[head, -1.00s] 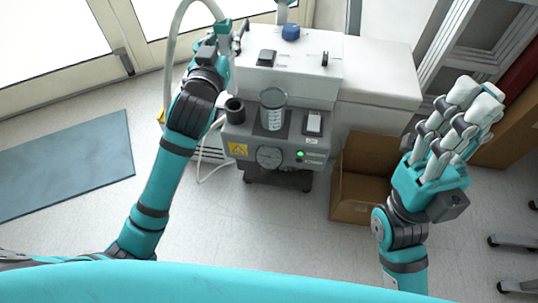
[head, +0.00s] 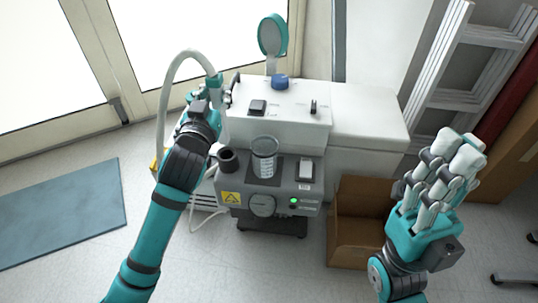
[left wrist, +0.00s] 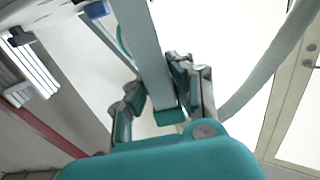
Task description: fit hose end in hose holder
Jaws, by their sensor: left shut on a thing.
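The pale hose (head: 164,95) arches up from behind the compressor's left side and down to its teal-grey hose end (head: 214,86). My left gripper (head: 204,99) is shut on the hose end, above the machine's left edge. In the left wrist view, a long grey piece with a teal tip (left wrist: 168,116) sits between the left gripper's fingers (left wrist: 163,90). A dark, open-topped round cup (head: 228,160), which looks like the hose holder, is on the machine's front left, below the gripper and apart from the hose end. My right gripper (head: 447,165) is empty, its fingers extended.
The compressor (head: 265,130) carries a clear measuring cup (head: 264,158), a blue knob (head: 280,82) and switches. A teal-rimmed round piece (head: 273,36) stands behind it. An open cardboard box (head: 355,225) is at its right. A blue mat (head: 60,215) lies on the floor at left.

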